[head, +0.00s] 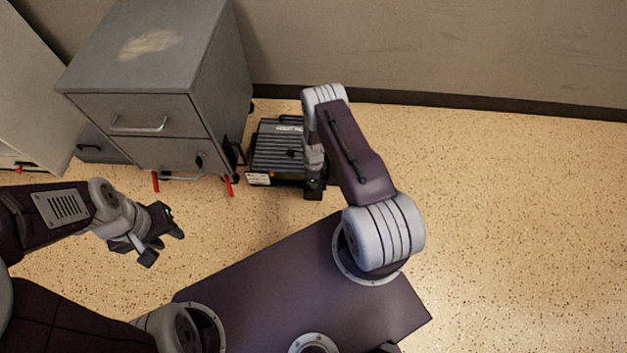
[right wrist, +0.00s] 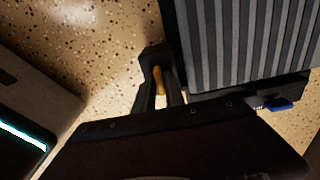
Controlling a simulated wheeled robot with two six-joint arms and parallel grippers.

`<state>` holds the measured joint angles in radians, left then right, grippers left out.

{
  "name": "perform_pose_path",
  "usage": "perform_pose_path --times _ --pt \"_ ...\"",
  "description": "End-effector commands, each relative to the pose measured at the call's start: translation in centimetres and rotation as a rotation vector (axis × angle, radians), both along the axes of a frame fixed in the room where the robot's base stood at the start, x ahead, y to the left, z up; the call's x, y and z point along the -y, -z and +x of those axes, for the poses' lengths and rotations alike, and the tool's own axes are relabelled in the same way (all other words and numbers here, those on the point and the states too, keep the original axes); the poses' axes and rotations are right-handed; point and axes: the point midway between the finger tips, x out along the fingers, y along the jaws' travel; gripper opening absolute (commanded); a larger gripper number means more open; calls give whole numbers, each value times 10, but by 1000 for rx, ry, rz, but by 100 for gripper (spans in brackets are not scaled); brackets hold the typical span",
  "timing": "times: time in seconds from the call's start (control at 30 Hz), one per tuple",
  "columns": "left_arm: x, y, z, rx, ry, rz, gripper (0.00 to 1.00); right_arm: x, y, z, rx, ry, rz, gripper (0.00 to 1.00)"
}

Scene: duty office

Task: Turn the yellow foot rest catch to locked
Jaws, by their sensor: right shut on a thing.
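The foot rest (head: 275,152) is a dark ribbed block on the floor beside the grey cabinet; its ribbed top also fills the upper right of the right wrist view (right wrist: 240,40). The yellow catch (right wrist: 159,80) shows as a small upright strip at the foot rest's side, between the fingers of my right gripper (right wrist: 160,88). The right gripper (head: 314,190) is shut on it, pointing down at the foot rest's right front corner. The catch is hidden in the head view. My left gripper (head: 164,246) is open and empty above the floor.
A grey drawer cabinet (head: 150,105) on castors with red levers (head: 229,186) stands left of the foot rest. A small blue part (right wrist: 280,106) shows near the foot rest's edge. A wall (head: 430,50) runs behind. The speckled floor on the right (head: 520,210) is clear.

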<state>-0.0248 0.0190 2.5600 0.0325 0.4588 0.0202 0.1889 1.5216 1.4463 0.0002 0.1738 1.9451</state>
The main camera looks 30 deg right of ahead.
Motion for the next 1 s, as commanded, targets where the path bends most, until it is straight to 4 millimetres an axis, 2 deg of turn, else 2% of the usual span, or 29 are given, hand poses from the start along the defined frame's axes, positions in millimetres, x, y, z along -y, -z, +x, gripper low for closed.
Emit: perform_pose_path --times 0.37,0.4,0.43,0.47,0.73,0.83,1.0 --pt "0 0 0 0 0 0 34 0 0 0 0 3 0 0" --pt "0 0 0 0 0 0 34 0 0 0 0 3 0 25" --pt "0 0 0 0 0 0 34 0 0 0 0 3 0 34" --pt "0 0 0 0 0 0 34 0 0 0 0 2 0 36" --pt "0 -1 0 0 0 0 34 0 -1 0 0 2 0 36" --pt "0 -11 0 0 0 0 34 0 -14 0 1 2 -1 36" --pt "0 -40 0 0 0 0 34 0 -56 0 0 2 0 36"
